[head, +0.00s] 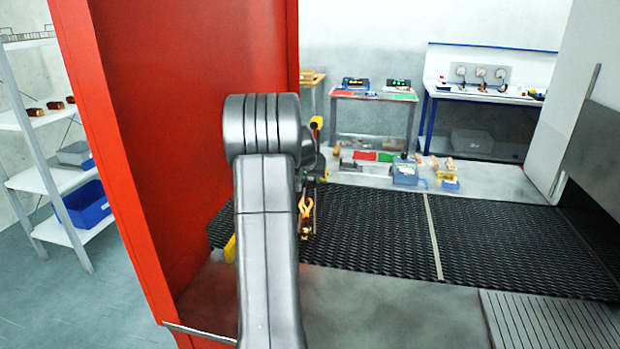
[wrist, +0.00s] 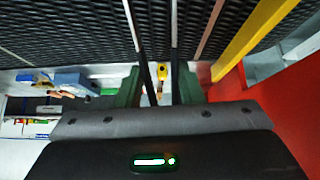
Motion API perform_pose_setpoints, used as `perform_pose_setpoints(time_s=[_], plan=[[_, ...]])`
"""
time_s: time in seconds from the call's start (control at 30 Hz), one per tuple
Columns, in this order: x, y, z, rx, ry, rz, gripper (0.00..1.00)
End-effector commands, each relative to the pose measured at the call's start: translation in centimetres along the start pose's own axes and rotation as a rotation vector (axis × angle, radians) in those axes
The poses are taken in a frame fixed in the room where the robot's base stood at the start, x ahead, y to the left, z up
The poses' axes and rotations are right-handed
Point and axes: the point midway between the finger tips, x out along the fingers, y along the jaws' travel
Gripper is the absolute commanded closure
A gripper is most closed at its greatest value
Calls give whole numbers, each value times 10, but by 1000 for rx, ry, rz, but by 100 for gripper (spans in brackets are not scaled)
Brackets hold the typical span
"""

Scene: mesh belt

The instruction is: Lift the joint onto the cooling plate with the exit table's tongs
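My gripper (head: 314,168) is partly hidden behind my arm, over the left part of the belt. In the wrist view its green fingers stand on either side of two dark, thin arms (wrist: 176,50), which look like the tongs, with a small yellow part (wrist: 161,71) between them. A yellow end (head: 316,122) shows above the gripper in the head view. Below it, a glowing orange piece (head: 306,208), which looks like the joint, is at the belt; I cannot tell whether the tongs grip it. A grooved grey plate (head: 555,322) at the lower right may be the cooling plate.
The black mesh belt (head: 370,225) runs across, with a pale strip over it. A red panel (head: 190,110) stands close on the left. A blue box (head: 405,172) and small parts lie beyond the belt. Bare grey surface (head: 390,310) lies in front.

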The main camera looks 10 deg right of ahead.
Motion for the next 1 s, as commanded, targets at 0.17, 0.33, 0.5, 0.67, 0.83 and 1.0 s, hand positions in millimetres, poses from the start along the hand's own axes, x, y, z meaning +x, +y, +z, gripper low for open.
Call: perform_pose_setpoints(time_s=[0.17, 0.33, 0.5, 0.67, 0.83, 1.0], plan=[[0, 0, 0, 0, 1, 0, 68], [0, 0, 0, 0, 1, 0, 74], [0, 0, 0, 0, 1, 0, 100], [-9, 0, -8, 0, 3, -1, 100], [-26, 1, -21, 0, 3, -1, 100], [-42, 2, -33, 0, 3, -1, 100]])
